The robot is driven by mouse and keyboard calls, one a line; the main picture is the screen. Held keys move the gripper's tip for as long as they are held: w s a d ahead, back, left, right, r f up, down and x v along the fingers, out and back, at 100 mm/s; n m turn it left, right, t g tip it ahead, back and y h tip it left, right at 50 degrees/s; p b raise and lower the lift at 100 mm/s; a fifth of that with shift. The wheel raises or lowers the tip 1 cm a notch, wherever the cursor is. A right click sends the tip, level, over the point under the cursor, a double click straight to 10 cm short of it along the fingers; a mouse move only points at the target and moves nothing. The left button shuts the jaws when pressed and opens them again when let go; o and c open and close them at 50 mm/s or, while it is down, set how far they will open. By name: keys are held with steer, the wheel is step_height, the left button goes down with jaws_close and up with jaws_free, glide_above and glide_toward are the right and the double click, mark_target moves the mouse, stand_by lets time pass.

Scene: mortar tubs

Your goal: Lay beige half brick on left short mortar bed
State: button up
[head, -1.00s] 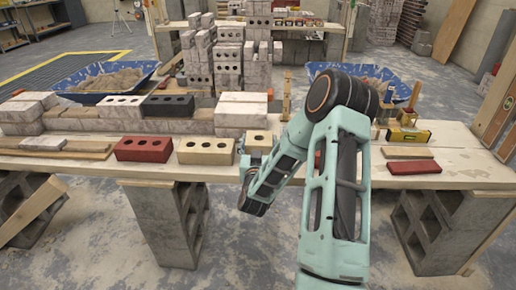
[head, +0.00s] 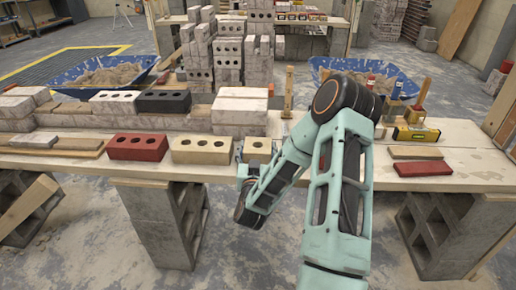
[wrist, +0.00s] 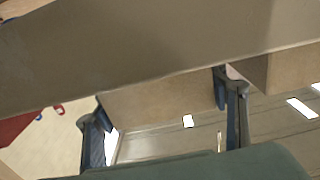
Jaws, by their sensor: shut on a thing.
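Another short bare stretch (head: 201,113) shows right of the black brick (head: 164,101).
A red brick (head: 138,148) lies left of the long beige brick. White bricks are stacked at the wall's right end (head: 240,106) and left end (head: 18,104). A wooden post (head: 288,92) stands behind my arm. A yellow level (head: 416,134) and red tile (head: 422,168) lie at right.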

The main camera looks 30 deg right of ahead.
steer(key=o, duration=1.5)
steer(key=shift+f, duration=0.2)
steer(key=o, duration=0.5)
steer(key=shift+r, duration=0.1)
